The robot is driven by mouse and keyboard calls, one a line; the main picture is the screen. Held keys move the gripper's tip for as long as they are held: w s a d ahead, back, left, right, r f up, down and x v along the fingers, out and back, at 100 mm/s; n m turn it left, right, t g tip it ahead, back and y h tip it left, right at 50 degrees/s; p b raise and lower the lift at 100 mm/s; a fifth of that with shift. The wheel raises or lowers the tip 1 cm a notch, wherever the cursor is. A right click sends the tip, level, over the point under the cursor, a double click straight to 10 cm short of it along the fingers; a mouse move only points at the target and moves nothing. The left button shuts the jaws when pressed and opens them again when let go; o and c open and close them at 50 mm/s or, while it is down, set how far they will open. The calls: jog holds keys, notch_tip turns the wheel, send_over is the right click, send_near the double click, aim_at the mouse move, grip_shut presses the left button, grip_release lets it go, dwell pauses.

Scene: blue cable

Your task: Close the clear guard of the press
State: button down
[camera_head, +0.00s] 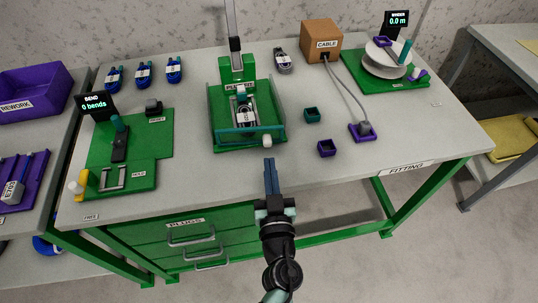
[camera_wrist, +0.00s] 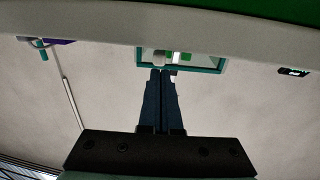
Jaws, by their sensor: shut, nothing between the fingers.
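The press (camera_head: 237,70) stands on a green base at the middle of the bench. In the wrist view, the fingertips (camera_wrist: 163,72) overlap the teal frame (camera_wrist: 213,69) close to the white knob (camera_wrist: 159,57).
Two small open boxes, one teal (camera_head: 312,115) and one purple (camera_head: 326,148), stand right of the press. A grey cable runs from the CABLE box (camera_head: 321,40) to a purple block (camera_head: 362,132). The bend fixture (camera_head: 120,150) is at left. The front right bench top is clear.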

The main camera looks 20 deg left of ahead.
aim_at(271, 144)
jog(key=shift+x, duration=1.85)
jog(key=shift+w+r+p, duration=0.2)
jog(key=shift+w+p, duration=0.3)
jog(key=shift+w, duration=0.05)
jog(key=shift+w+f, duration=0.15)
jog(key=shift+w, duration=0.25)
jog(key=shift+p, duration=0.3)
